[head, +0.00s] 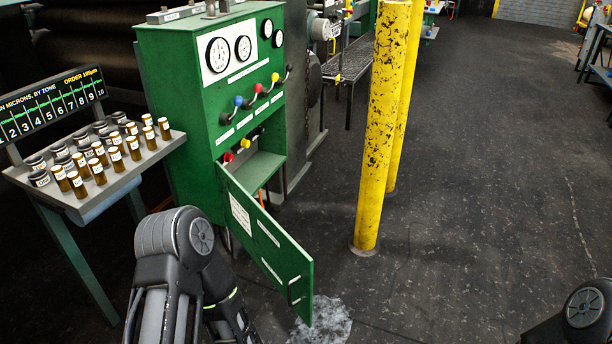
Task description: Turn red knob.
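A green cabinet (185,95) stands left of centre with its lower door (265,240) swung open toward me. A red knob (228,157) sits at the top of the open lower compartment, beside a yellow knob (245,143). I cannot tell which red one the task names. Only parts of my two arms show, at the bottom left and the bottom right corner. Neither gripper is in view.
A side table (120,185) with several labelled brown jars stands left of the cabinet, below a zone display (50,108). Yellow posts (380,130) stand right of the cabinet. A pale patch (322,322) marks the floor near the door. Dark floor (480,190) at right is clear.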

